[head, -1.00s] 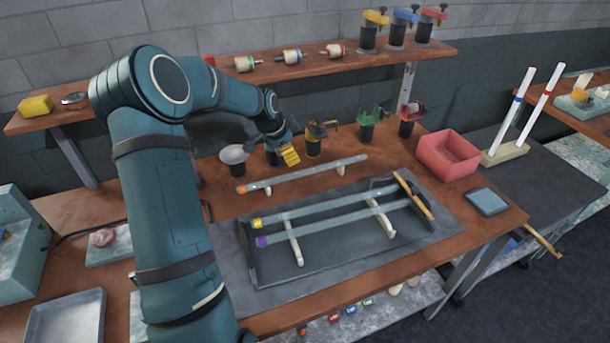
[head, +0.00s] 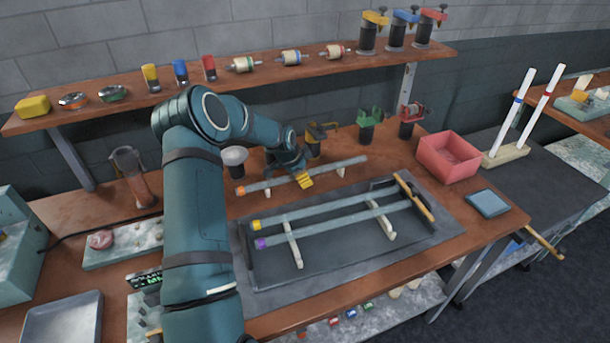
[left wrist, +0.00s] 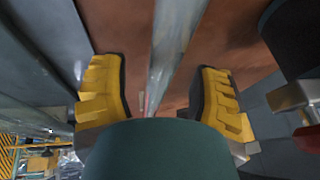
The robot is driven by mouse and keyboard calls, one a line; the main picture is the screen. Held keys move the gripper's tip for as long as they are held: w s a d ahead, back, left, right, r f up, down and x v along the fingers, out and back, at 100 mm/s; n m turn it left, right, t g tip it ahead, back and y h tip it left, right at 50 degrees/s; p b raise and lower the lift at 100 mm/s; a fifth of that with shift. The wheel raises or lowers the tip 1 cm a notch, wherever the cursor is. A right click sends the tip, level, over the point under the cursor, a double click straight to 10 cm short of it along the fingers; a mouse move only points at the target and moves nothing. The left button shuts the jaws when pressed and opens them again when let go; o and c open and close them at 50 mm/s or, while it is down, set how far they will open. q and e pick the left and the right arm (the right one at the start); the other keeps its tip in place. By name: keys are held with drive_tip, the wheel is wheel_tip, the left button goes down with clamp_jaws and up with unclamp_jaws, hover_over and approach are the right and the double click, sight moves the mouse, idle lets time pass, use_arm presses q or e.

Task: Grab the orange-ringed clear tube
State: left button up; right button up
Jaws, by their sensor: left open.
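The orange-ringed clear tube (head: 328,169) lies on small white supports at the back of the wooden bench, its orange ring (head: 240,190) at the left end. My left gripper (head: 305,180) is at the tube's middle in the head view. In the left wrist view the clear tube (left wrist: 172,45) runs between the two yellow fingers of my left gripper (left wrist: 158,95). The fingers are open, with a gap on each side of the tube. My right gripper is in neither view.
A dark tray (head: 330,262) in front holds a yellow-ringed tube (head: 320,206) and a purple-ringed tube (head: 340,222) on white rests. Black stands with green (head: 368,120) and red (head: 408,118) clamps stand behind. A pink bin (head: 449,158) is at the right.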

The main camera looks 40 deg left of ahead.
use_arm(q)
drive_tip(key=shift+f, duration=0.1)
clamp_jaws()
idle(0.4)
